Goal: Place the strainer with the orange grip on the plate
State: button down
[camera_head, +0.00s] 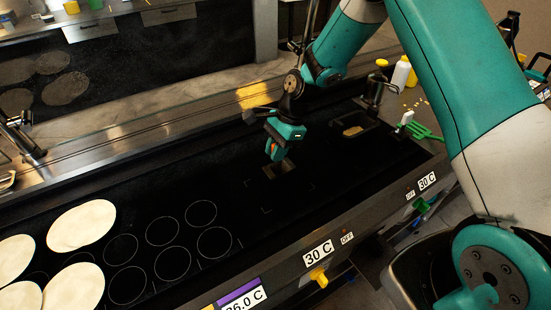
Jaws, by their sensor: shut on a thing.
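My gripper (277,150) hangs over the middle of the dark griddle plate (330,190). It is shut on the strainer's orange grip (273,147), which shows as a small orange patch between the fingers. The strainer's small brownish head (281,170) seems to be just below the fingers, low over the plate. I cannot tell whether it touches the surface. Thin white corner marks outline an area of the plate around and below it. Most of the grip is hidden by the gripper.
Several pale tortillas (81,226) lie on the griddle's left part, beside drawn circles. A recessed tray (365,124) with something tan, a green spatula (422,131) and bottles (400,73) stand at the right. A metal rail runs behind.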

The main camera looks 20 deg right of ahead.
aim_at(279, 170)
jog(key=shift+f+p, duration=0.35)
jog(key=shift+f, duration=1.65)
jog(key=shift+f, duration=0.1)
jog(key=c, duration=1.1)
grip_release()
